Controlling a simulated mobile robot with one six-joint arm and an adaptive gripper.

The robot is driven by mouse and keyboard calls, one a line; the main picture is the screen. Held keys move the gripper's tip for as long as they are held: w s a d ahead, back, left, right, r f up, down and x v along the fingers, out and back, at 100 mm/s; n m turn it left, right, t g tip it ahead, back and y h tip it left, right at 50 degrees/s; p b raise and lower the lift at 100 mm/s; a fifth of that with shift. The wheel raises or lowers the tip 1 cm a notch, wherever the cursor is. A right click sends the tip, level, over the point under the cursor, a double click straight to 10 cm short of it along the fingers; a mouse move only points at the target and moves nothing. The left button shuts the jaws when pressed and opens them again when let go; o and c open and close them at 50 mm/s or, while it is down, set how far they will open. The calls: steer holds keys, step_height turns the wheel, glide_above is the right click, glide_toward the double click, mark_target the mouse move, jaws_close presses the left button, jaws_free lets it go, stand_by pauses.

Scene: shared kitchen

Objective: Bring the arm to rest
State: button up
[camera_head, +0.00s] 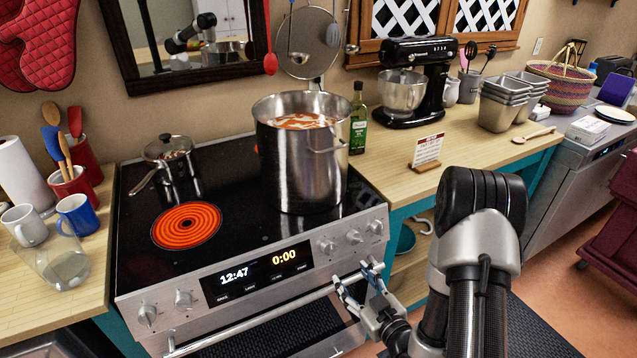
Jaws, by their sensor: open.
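My gripper (358,283) is in front of the stove, near the right end of the oven handle and below the right-hand knobs. Its two fingers are spread apart with nothing between them. I cannot tell whether a fingertip touches the handle. My arm (478,240) comes up from the bottom right and bends down to the gripper. It hides part of the counter's front and the floor.
The stove (240,240) has a glowing front-left burner (186,226), a large steel pot (302,160) of red liquid and a small lidded pan (170,155). A card (428,150) stands on the right counter. Floor shows at right.

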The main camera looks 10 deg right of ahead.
steer(key=s+d+r+m+g+h, duration=0.1)
steer(key=d+r+g+h, duration=0.15)
steer(key=r, duration=0.45)
steer(key=d+r+g+h, duration=0.1)
steer(key=r+g+h, duration=0.15)
steer(key=r, duration=0.35)
steer(key=s+a+r+m+g, duration=0.1)
steer(key=s+a+r+g, duration=0.1)
steer(key=s, duration=0.6)
steer(key=s+a+r+m+g, duration=0.1)
steer(key=s+r, duration=0.3)
steer(key=s, duration=0.4)
steer(key=s+a+r+m+g+y, duration=0.1)
steer(key=s+a+r+m+g, duration=0.1)
steer(key=s, duration=0.5)
steer(key=shift+s+a+r+g, duration=0.3)
steer(key=shift+s+a+r, duration=0.15)
steer(key=shift+a, duration=0.25)
steer(key=shift+w, duration=0.15)
